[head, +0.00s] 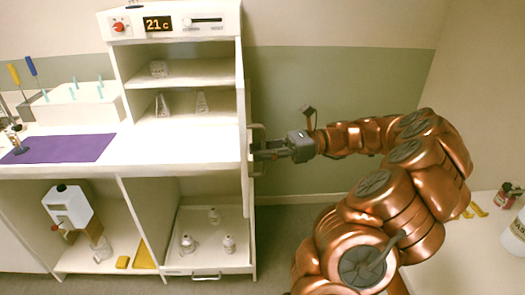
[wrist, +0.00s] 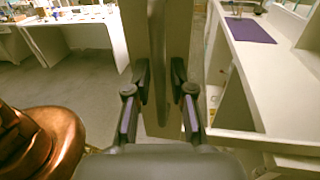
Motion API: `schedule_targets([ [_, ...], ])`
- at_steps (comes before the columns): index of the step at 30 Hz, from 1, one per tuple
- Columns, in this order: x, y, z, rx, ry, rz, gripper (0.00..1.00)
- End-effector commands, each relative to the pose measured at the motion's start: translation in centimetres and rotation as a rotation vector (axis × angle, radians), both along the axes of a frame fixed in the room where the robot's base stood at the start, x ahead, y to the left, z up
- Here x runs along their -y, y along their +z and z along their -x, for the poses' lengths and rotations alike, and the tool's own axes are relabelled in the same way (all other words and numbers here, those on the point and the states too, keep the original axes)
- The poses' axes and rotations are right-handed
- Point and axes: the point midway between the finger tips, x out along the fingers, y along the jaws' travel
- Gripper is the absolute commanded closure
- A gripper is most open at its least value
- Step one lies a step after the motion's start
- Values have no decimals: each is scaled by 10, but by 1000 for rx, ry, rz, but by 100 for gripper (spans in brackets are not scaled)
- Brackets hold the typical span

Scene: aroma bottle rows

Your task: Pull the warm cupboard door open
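The warm cupboard (head: 190,55) stands in the head view, with a red knob and a display reading 21 c on top. Its shelves are in plain view. Its door (head: 243,125) shows nearly edge-on at the right side, standing open toward me. A handle (head: 258,133) sits on the door's right-hand face. My gripper (head: 268,150) reaches it from the right. In the wrist view the fingers of my gripper (wrist: 160,85) stand apart on either side of a dark upright bar (wrist: 157,50), seemingly the handle. Narrow gaps show beside the bar; firm contact is not visible.
A purple mat (head: 60,148) lies on the left counter. Free floor and wall lie right of the door. A white table (head: 475,245) stands at the right.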

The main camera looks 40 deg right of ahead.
Motion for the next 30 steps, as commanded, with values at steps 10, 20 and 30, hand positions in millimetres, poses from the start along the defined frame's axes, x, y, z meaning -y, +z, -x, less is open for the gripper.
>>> schedule_targets([
  [10, 1, 15, 0, 2, -2, 2, 77],
  [20, 0, 72, 0, 2, -1, 4, 77],
  [30, 0, 100, 0, 0, 0, -1, 77],
])
